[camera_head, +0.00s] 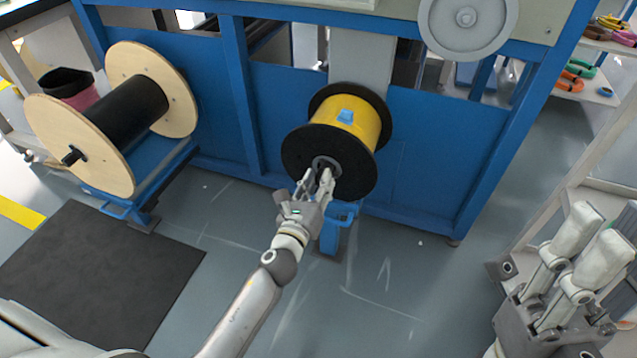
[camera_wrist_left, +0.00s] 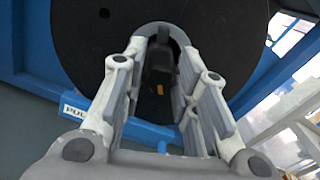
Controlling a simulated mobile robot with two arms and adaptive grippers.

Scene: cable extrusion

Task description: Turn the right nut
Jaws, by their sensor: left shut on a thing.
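The right spool carries yellow cable (camera_head: 358,122) between two black flanges and is mounted at the front of the blue machine. My left gripper (camera_head: 321,178) is at the centre of its near flange, shut on the right nut. In the left wrist view the dark nut (camera_wrist_left: 160,68) shows between the two fingers, inside a grey ring at the hub. The fingers hide part of the nut in the head view. My right gripper (camera_head: 597,238) is at the lower right, away from the spool; its finger opening is unclear.
A wooden-flanged spool (camera_head: 75,148) with black cable stands on a blue stand at the left. The blue machine frame (camera_head: 425,150) is close behind the right spool. The floor (camera_head: 390,275) in front is clear.

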